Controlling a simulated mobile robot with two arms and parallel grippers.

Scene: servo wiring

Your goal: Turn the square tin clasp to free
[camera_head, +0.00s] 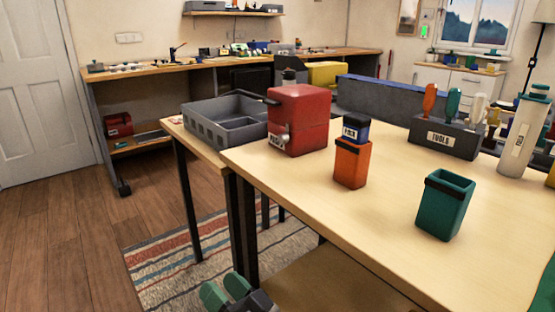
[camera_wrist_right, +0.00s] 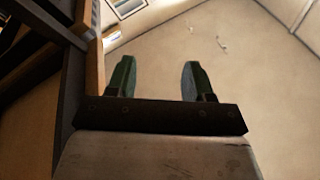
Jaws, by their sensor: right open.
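A red square tin (camera_head: 305,112) stands on the near wooden table, by its left end. A small grey metal clasp (camera_head: 285,135) is on its front face, beside a white label (camera_head: 275,140) too small to read. The clasp's exact angle is hard to tell. My right gripper (camera_head: 225,291) is low at the bottom edge of the head view, below the tabletop and well apart from the tin. Its two green fingertips are apart with nothing between them, as the right wrist view also shows (camera_wrist_right: 157,78). My left gripper does not show.
A grey open crate (camera_head: 193,118) sits left of the tin. An orange holder (camera_head: 352,165) with a blue-topped item, an open green cup (camera_head: 432,222) and a tool rack (camera_head: 435,143) stand to the right. The table's front edge (camera_head: 315,240) lies between my right gripper and the tin.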

